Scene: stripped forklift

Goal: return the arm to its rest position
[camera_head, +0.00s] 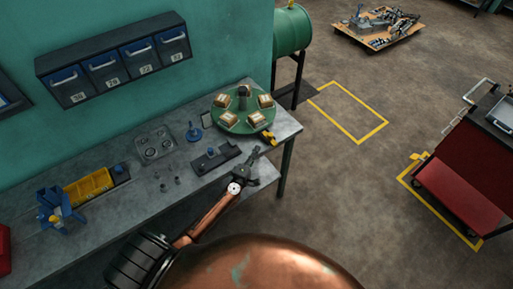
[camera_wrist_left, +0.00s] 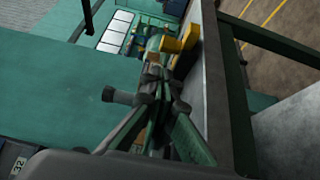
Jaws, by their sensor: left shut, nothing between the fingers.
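My left arm comes up from the bottom of the head view, and its gripper (camera_head: 253,156) is over the front edge of the grey workbench (camera_head: 85,215). The gripper is shut and empty, pointing to the upper right. My right gripper is not in view.
The turntable carries several tan blocks, with a yellow part (camera_head: 268,138) at its edge. Left on the bench are a grey plate (camera_head: 155,144), a yellow bin (camera_head: 88,187) and a blue holder (camera_head: 52,207). A red cart (camera_head: 455,190) stands right; the floor between is open.

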